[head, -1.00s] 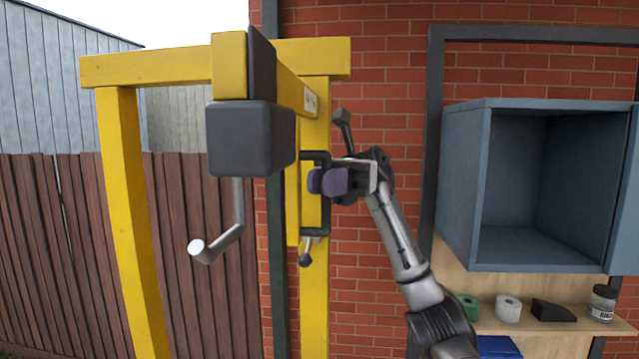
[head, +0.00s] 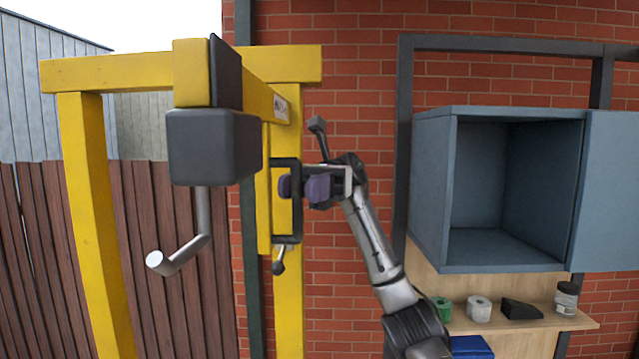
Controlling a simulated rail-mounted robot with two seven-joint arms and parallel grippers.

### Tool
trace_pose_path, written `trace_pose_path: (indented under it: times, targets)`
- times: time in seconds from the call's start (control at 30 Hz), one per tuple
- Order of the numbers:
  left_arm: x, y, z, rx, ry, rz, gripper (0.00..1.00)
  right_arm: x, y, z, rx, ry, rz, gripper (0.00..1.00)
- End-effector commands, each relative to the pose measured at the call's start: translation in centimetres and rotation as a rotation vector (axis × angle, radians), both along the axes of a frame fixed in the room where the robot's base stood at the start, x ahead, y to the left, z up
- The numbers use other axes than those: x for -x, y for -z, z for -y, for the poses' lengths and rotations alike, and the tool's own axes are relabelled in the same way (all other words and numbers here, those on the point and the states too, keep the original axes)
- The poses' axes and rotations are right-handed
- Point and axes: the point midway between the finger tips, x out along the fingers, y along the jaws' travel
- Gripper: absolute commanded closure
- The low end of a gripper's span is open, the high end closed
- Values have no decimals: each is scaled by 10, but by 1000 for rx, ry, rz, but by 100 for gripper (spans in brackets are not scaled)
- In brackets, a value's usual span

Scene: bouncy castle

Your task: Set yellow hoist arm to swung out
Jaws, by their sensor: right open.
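The yellow hoist arm (head: 262,97) reaches from the yellow frame towards me, with a dark block (head: 212,146) and a grey hook (head: 203,215) at its near end. A black bracket-shaped handle (head: 285,162) sits at the yellow post below the arm. My right gripper (head: 303,187) is open at this handle. Its purple finger pads show on either side of the handle's upright bar; whether they touch it I cannot tell. My left gripper is not in view.
An open blue-grey cabinet (head: 430,190) hangs on the brick wall at right. Below it a wooden shelf (head: 540,323) holds tape rolls, a black wedge and a jar. The left yellow post (head: 95,220) stands before a brown fence (head: 170,280).

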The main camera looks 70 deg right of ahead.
Motion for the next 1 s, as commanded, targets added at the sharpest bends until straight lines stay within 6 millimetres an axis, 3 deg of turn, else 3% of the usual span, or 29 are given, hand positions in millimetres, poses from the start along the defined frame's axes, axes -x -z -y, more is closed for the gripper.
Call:
trace_pose_path:
  times: [0.53,0.7,1.0]
  targets:
    - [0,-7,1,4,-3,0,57,9,-2,103,-5,1,2,59]
    - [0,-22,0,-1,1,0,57,9,-4,115,4,1,-3,59]
    - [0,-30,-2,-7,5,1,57,10,0,127,-1,1,0,59]
